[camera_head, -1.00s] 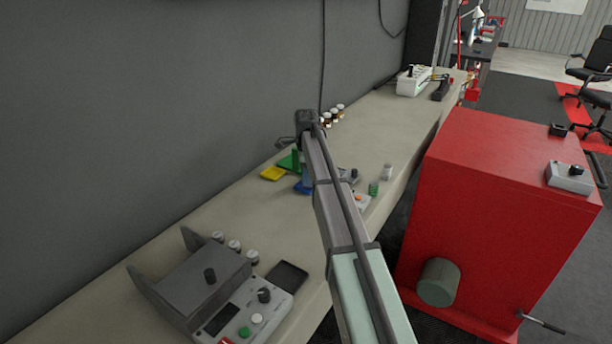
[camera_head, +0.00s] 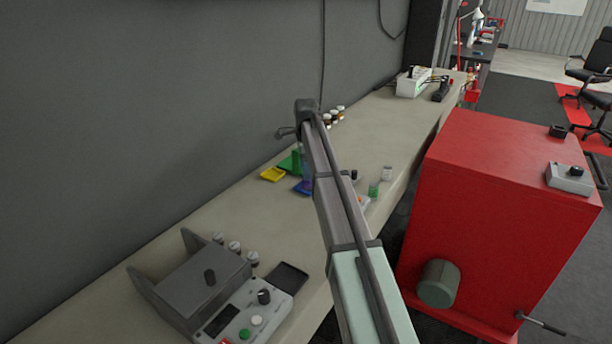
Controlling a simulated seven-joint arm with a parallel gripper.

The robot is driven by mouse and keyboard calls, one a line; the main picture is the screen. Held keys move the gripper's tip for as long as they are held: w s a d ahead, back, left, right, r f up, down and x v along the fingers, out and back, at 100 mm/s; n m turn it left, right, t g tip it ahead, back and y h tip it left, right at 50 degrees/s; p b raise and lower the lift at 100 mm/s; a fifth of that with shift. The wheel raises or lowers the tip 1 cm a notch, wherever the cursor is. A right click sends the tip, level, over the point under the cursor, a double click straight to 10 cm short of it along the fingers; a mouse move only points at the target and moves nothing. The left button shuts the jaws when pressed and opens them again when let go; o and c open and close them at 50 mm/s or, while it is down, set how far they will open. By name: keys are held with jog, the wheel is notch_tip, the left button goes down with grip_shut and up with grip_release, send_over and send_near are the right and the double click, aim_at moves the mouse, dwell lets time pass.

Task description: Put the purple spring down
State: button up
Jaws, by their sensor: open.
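My gripper (camera_head: 290,132) is at the far end of my arm, over the bench near the wall. It is open, though my arm hides most of it and its fingertips cannot be made out. A small upright purple-blue piece (camera_head: 307,171), probably the purple spring, shows just left of my arm. It is at the blue tray (camera_head: 301,188), below my gripper and apart from its visible part. My arm covers part of it, so I cannot tell exactly how it rests.
A yellow tray (camera_head: 272,174) and a green tray (camera_head: 288,162) lie beside the blue one. Small jars (camera_head: 335,114) stand behind; a green cylinder (camera_head: 373,190) is right of my arm. A grey control box (camera_head: 196,285) is in front, a red cabinet (camera_head: 500,200) right.

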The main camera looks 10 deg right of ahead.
notch_tip(320, 180, up, 8)
jog(key=shift+r, duration=0.15)
jog(key=shift+d, duration=0.1)
dwell(0.4)
